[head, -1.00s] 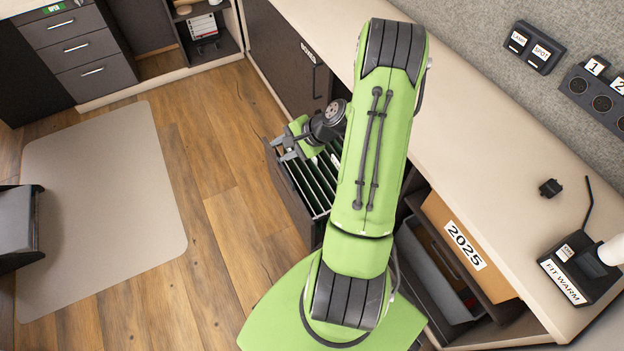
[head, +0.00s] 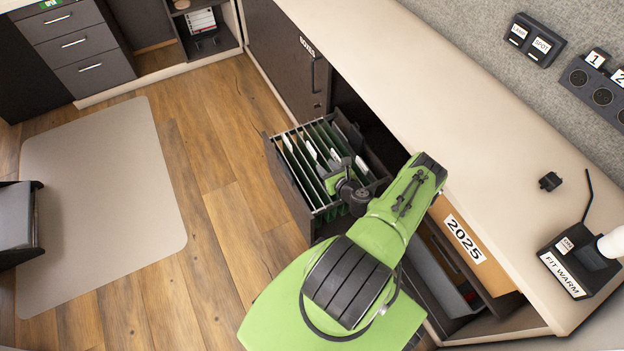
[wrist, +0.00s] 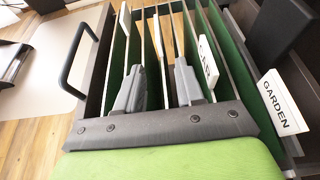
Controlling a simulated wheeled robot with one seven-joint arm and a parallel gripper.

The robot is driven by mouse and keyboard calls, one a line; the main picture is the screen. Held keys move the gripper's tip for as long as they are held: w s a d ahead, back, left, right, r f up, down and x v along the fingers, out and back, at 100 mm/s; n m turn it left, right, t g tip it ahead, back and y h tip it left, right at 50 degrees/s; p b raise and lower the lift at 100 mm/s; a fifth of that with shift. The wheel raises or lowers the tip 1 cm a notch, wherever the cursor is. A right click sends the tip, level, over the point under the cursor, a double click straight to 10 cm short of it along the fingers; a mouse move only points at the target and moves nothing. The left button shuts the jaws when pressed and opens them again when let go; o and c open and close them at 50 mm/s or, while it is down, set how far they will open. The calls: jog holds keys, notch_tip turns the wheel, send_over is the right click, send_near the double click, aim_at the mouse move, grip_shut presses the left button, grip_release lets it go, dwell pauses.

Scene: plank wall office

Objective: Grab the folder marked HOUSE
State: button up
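An open file drawer (head: 288,188) holds several green hanging folders with white tabs. In the wrist view one tab reads CAR (wrist: 208,60) and another at the right reads GARDEN (wrist: 283,104). I cannot read HOUSE on any tab; other tabs show only edge-on. My gripper (wrist: 159,68) is over the drawer with its two grey fingers apart, and thin folder edges show in the gap between them. It holds nothing that I can see. In the head view my gripper (head: 342,172) is over the right front part of the drawer, partly covered by my arm.
The drawer's dark handle (wrist: 78,58) shows in the wrist view. The counter (head: 450,120) runs along the right above the drawer.

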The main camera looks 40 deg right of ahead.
aim_at(312, 174)
jog(key=b+x, duration=0.3)
jog(key=x, duration=0.4)
jog(key=shift+w, duration=0.1)
grip_shut()
